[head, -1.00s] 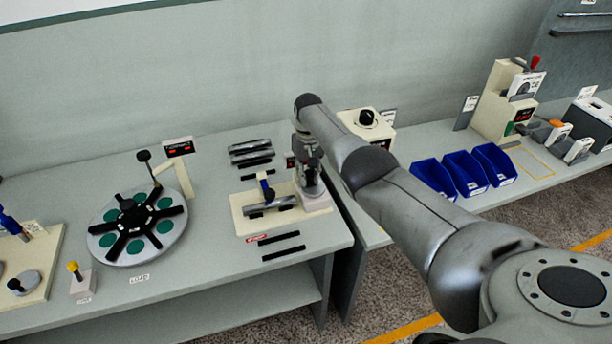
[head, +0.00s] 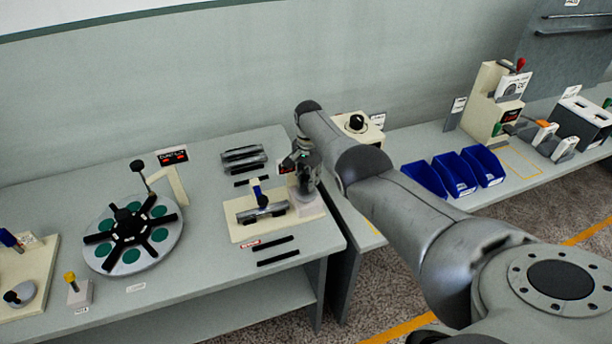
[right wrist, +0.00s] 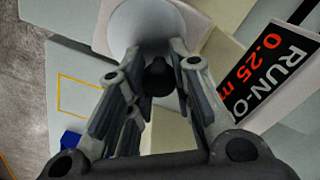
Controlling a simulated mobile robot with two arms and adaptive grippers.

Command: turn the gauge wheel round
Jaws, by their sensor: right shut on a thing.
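My right gripper (head: 304,180) hangs from my arm over the cream block (head: 309,208) at the right end of the gauge fixture (head: 243,233). In the right wrist view its fingers (right wrist: 155,80) are shut on a small black knob (right wrist: 158,76). Just beyond the knob is a pale round part (right wrist: 140,28), which seems to be the gauge wheel. My gripper hides the wheel in the head view. A metal spindle (head: 262,212) lies across the fixture, left of the gripper. The red-lettered display (right wrist: 270,70) reads "RUN-O" and 0.25, partly cut off. My left gripper is out of view.
A round indexing plate (head: 110,262) with black arms stands left on the bench. Metal spindles (head: 243,153) lie behind the fixture, black strips (head: 277,256) in front. Blue bins (head: 455,175) are on the right bench. A gap separates the benches.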

